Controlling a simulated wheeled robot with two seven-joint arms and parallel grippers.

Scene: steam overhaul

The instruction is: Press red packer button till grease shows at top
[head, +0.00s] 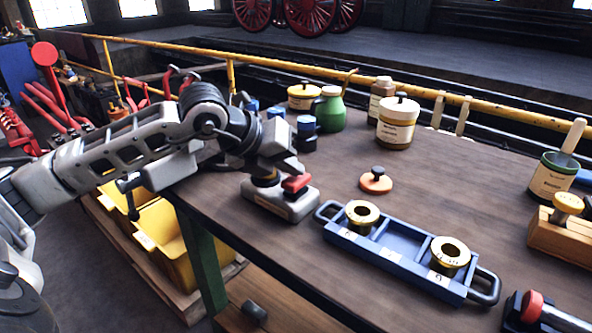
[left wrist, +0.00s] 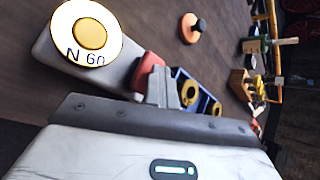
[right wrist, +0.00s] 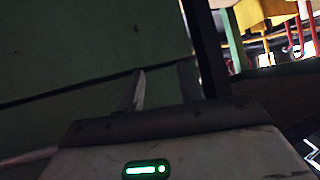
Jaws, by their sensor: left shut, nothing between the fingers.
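The packer (head: 283,205) is a low grey block on the near left of the table. Its red button (head: 296,183) is on its right end, and a round brass-coloured part sits on its left end, partly hidden by my arm. In the left wrist view this part shows as a white ring marked "N 60" (left wrist: 66,38) with a yellow middle (left wrist: 89,35); I cannot tell whether that is grease. My left gripper (head: 293,168) is shut and empty, fingertips right at the red button (left wrist: 148,72); contact is unclear. My right gripper (right wrist: 160,85) is open and empty, away from the packer.
A blue tray (head: 400,258) with two brass rings stands right of the packer. An orange disc with a black knob (head: 376,181) lies behind it. Jars and a green bottle (head: 331,110) stand at the back. A dark green panel (right wrist: 90,50) faces my right gripper.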

